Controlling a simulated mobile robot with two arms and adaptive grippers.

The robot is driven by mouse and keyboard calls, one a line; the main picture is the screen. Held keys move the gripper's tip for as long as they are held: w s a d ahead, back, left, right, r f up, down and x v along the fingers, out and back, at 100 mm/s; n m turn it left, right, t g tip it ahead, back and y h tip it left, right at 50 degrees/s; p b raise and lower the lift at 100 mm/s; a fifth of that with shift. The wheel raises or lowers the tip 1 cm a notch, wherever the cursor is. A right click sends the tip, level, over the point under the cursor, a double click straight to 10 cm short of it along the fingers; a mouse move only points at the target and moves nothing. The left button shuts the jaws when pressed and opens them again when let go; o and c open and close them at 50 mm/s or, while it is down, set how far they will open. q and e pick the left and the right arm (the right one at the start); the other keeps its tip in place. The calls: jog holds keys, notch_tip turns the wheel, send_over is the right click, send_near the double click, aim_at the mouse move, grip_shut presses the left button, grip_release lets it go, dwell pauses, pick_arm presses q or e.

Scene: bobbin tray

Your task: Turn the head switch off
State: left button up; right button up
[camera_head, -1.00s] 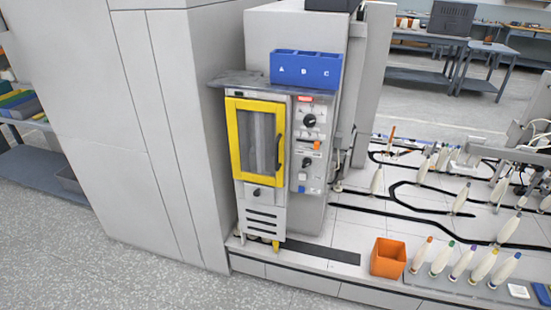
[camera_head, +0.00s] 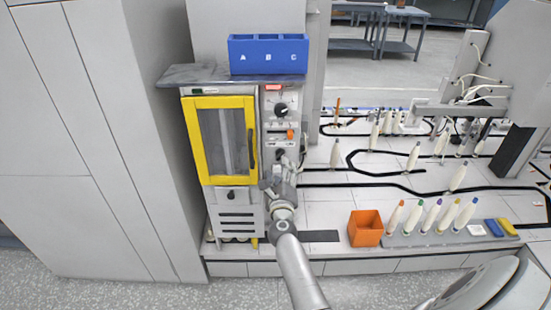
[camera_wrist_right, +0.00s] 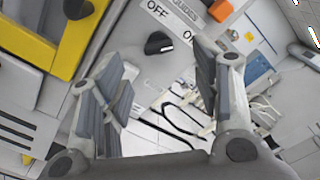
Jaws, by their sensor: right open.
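The machine's control panel (camera_head: 267,128) sits right of its yellow-framed door (camera_head: 183,140). It carries an upper black knob (camera_head: 281,109), an orange switch (camera_head: 290,134) and a lower black knob (camera_head: 281,154). In the right wrist view, a black knob (camera_wrist_right: 158,43) with OFF and ON printed above it shows between and beyond the fingertips. An orange switch (camera_wrist_right: 220,10) is above it. I cannot read which one is the head switch. My right gripper (camera_head: 277,182) is just below the lower knob in the head view. In the wrist view its fingers (camera_wrist_right: 160,72) are open and empty. My left gripper is not in view.
A blue A-B-C box (camera_head: 268,60) stands on the machine's top shelf (camera_head: 200,74). An orange bin (camera_head: 365,231) and several bobbins (camera_head: 431,214) are on the white table right of my arm. The yellow door's dark handle (camera_head: 251,148) is close to the panel.

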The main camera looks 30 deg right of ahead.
aim_at(279, 157)
jog(key=b+x, duration=0.1)
jog(key=x, duration=0.5)
jog(key=shift+a+f+b, duration=0.15)
jog(key=shift+f+b, duration=0.05)
jog(key=shift+b, duration=0.2)
jog(key=shift+b+x, duration=0.3)
jog(key=shift+x, duration=0.65)
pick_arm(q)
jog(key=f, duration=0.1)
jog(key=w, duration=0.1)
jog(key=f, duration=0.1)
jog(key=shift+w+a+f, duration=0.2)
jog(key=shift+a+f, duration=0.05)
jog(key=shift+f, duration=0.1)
pick_arm(e)
jog(key=shift+r, duration=0.1)
jog(key=shift+c, duration=0.5)
jog(key=c, duration=0.9)
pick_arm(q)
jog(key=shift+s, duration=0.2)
